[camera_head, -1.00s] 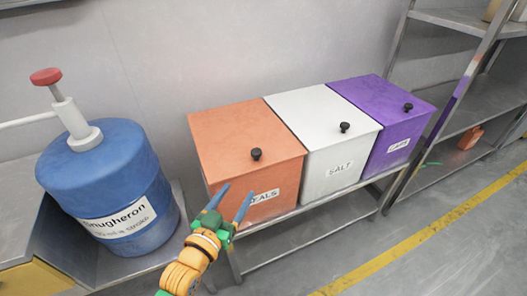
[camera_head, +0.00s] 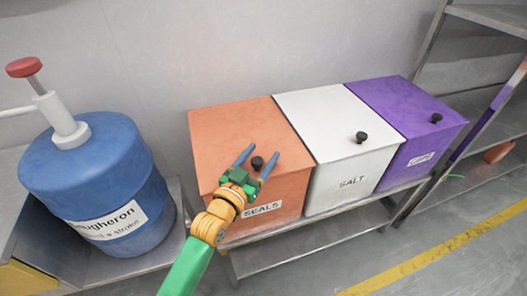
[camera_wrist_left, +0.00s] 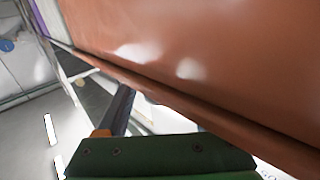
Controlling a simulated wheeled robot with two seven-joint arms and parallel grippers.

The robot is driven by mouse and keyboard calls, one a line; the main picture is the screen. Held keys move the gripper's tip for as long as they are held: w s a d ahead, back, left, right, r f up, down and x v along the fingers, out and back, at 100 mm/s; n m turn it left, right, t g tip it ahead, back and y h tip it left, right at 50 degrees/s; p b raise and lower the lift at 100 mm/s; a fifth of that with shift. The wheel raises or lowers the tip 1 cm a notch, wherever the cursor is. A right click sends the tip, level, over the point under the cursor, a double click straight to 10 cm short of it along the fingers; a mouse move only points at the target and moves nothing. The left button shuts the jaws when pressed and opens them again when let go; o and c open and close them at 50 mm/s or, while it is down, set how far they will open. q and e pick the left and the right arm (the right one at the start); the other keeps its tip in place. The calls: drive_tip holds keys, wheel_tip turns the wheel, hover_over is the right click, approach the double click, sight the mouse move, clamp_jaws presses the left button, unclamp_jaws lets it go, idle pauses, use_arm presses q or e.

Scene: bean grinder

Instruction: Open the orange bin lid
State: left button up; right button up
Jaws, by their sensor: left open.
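The orange bin (camera_head: 285,190), labelled "SEALS", stands at the left of a row of three bins on a metal bench. Its flat orange lid (camera_head: 225,130) is closed and has a black knob (camera_head: 257,163) near the front edge. My left gripper (camera_head: 257,159) is open, its blue fingers either side of the knob in the head view; I cannot tell whether they touch it. In the left wrist view the orange bin's surface (camera_wrist_left: 200,50) fills the upper right, and one dark finger (camera_wrist_left: 117,110) shows beside its edge. The knob is not visible there. My right gripper is not in view.
A white "SALT" bin (camera_head: 335,145) and a purple bin (camera_head: 410,115) stand against the orange bin's right side. A blue drum (camera_head: 100,180) with a red-topped pump stands left. A grey wall rises behind; metal shelves (camera_head: 490,65) stand right.

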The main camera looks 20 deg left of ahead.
use_arm(q)
drive_tip(key=shift+w+d, duration=0.15)
drive_tip(key=shift+w, duration=0.5)
clamp_jaws()
idle(0.9)
